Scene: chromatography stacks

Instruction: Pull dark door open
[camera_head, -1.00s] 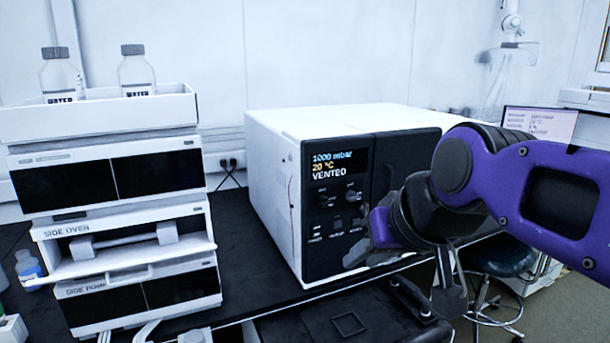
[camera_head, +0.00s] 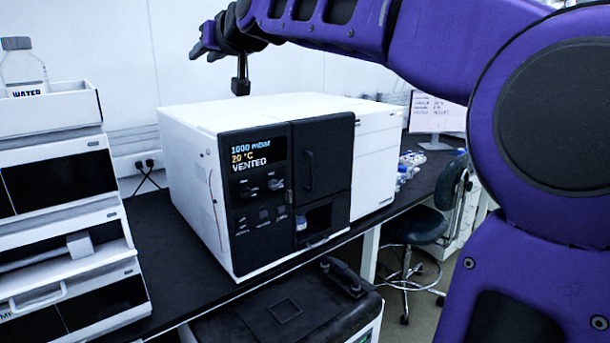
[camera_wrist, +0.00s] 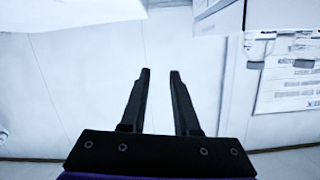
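The dark door (camera_head: 322,160) is a black upright panel with a thin vertical handle (camera_head: 308,170), on the front of a white instrument (camera_head: 270,115). It looks shut. Below it is a dark recess with a small vial (camera_head: 301,222) in it. The door is not identifiable in the wrist view.
A control panel (camera_head: 257,190) reading VENTED is left of the door. A white stack (camera_head: 60,220) with a water bottle (camera_head: 22,68) stands at left. A dark box (camera_head: 285,310) is in front, low down. A stool (camera_head: 415,225) and monitor (camera_head: 437,113) are at right.

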